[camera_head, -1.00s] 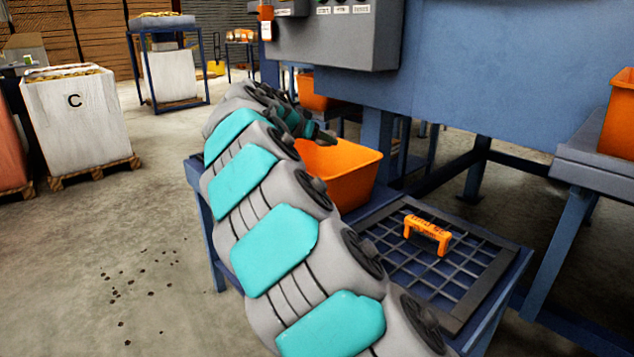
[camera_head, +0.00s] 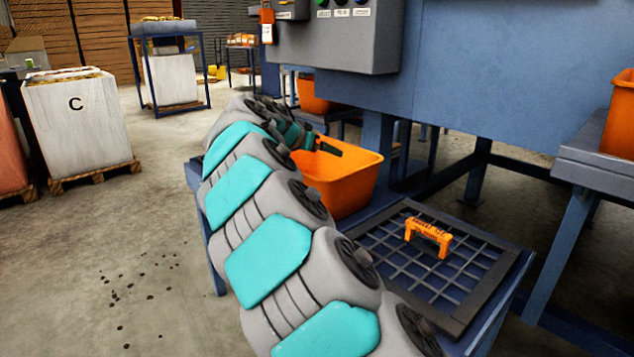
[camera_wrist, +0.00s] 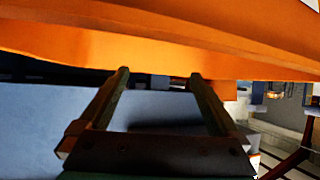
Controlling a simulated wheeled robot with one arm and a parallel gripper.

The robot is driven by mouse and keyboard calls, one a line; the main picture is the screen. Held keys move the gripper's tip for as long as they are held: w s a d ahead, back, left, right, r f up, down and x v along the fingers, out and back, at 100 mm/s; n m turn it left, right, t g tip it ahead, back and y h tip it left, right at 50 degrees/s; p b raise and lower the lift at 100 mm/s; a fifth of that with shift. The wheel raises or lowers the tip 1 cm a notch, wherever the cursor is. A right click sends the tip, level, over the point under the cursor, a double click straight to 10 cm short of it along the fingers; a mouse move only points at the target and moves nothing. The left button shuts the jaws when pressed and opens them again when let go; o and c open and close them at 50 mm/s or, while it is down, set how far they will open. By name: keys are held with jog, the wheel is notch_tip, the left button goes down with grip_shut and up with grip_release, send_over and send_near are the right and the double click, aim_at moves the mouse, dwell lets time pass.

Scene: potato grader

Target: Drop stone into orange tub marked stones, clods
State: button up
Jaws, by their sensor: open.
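An orange tub (camera_head: 345,185) stands on the blue bench, behind the black grid. My gripper (camera_head: 328,149) is at the tub's upper rim, partly hidden by my arm. In the wrist view my gripper (camera_wrist: 160,75) is open, with its two fingers apart and nothing seen between them. An orange surface (camera_wrist: 150,45), which looks like the tub's wall, fills the top of that view close to the fingertips. No stone shows in either view. The tub's inside is mostly hidden, and I cannot read any marking on it.
An orange handle-shaped block (camera_head: 428,236) stands on the black grid (camera_head: 470,290). Another orange tub (camera_head: 315,92) is farther back, and one more (camera_head: 618,115) is at the right edge. The blue machine (camera_head: 510,75) stands behind the bench.

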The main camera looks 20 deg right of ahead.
jog(key=v, duration=0.7)
jog(key=shift+s+a+r, duration=0.15)
jog(key=shift+s+a, duration=0.05)
jog(key=shift+a, duration=0.1)
